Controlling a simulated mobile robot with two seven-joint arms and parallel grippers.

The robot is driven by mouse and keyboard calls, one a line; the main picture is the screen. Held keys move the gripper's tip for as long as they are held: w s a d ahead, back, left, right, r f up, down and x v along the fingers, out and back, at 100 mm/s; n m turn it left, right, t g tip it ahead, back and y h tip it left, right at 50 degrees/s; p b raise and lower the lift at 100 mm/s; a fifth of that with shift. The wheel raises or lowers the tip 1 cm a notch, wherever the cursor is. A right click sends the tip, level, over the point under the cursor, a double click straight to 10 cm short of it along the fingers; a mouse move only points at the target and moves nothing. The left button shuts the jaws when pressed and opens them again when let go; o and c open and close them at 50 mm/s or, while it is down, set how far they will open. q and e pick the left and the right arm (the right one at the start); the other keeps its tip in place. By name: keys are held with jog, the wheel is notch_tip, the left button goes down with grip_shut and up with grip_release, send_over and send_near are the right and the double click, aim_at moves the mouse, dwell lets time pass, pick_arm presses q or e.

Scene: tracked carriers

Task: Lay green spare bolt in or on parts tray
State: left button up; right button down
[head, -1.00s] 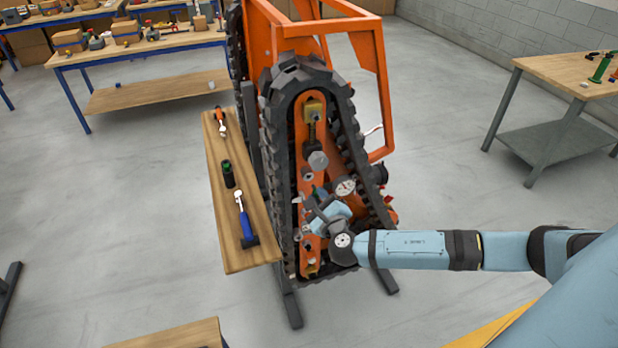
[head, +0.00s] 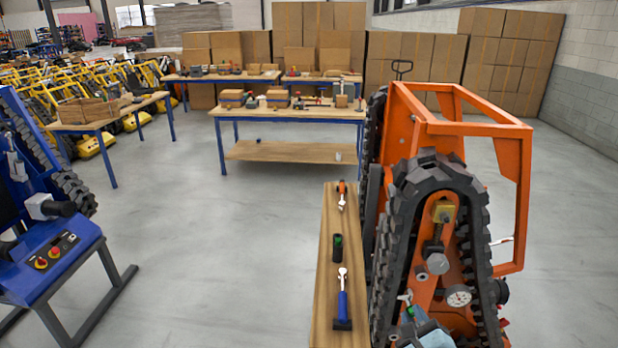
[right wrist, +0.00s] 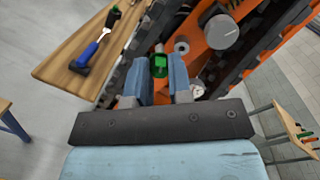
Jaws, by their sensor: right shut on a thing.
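My right gripper (head: 412,322) is at the bottom of the head view, in front of the orange carrier's track. In the right wrist view its blue fingers (right wrist: 163,78) are closed around a small green piece, which I take for the green spare bolt (right wrist: 159,66). I cannot make out a parts tray in either view. My left gripper is not in view.
The orange tracked carrier (head: 513,127) stands right. Beside its track, a narrow wooden board (head: 325,290) holds an orange-handled tool (head: 341,196), a black cylinder (head: 337,247) and a blue-handled tool (head: 342,300). Workbenches (head: 290,113) stand behind; a blue machine (head: 60,250) stands left. Open floor lies between.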

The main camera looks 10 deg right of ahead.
jog(key=s+a+r+n+y, duration=0.1)
jog(key=s+a+r, duration=0.2)
jog(key=a+r, duration=0.1)
jog(key=shift+s+a+y, duration=0.35)
jog(key=shift+y, duration=0.05)
